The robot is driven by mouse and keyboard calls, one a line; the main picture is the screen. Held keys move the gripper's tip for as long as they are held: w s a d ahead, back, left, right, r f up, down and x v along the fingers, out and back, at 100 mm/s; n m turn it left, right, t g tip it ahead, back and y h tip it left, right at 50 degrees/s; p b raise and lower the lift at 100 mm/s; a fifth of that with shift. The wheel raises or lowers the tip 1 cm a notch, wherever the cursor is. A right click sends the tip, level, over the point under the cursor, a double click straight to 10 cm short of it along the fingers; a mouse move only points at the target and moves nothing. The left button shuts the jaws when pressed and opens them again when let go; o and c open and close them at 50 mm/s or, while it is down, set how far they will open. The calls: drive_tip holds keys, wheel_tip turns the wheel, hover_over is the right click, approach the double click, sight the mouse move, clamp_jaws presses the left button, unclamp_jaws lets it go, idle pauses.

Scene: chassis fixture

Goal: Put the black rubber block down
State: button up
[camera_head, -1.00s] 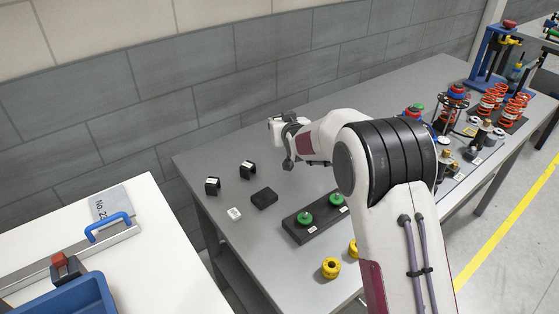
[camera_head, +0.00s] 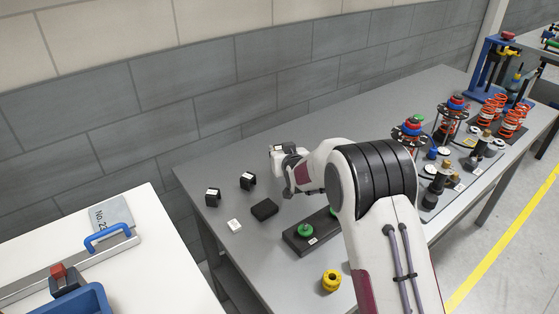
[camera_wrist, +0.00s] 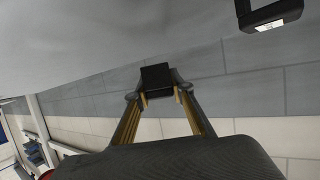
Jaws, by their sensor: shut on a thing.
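My gripper (camera_wrist: 161,98) is shut on a black rubber block (camera_wrist: 157,77), which sits between the two fingertips in the wrist view. In the head view the gripper (camera_head: 288,188) points down over the grey table, right of a dark block (camera_head: 265,209) lying there. The held block is too small and too dark to make out clearly in the head view. I cannot tell whether it touches the table.
Two black brackets with white labels (camera_head: 247,181) stand left of my gripper; one shows in the wrist view (camera_wrist: 268,13). The wall runs behind.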

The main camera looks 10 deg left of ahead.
drive_tip(key=shift+f, duration=0.1)
drive_tip(key=shift+f, duration=1.8)
drive_tip(key=shift+f, duration=0.6)
drive_tip(key=o, duration=1)
drive_tip(key=shift+o, duration=0.5)
drive_tip(key=shift+f, duration=0.15)
drive_tip(key=shift+s, duration=0.1)
drive_tip(key=shift+r, duration=0.6)
drive_tip(key=shift+v, duration=3.7)
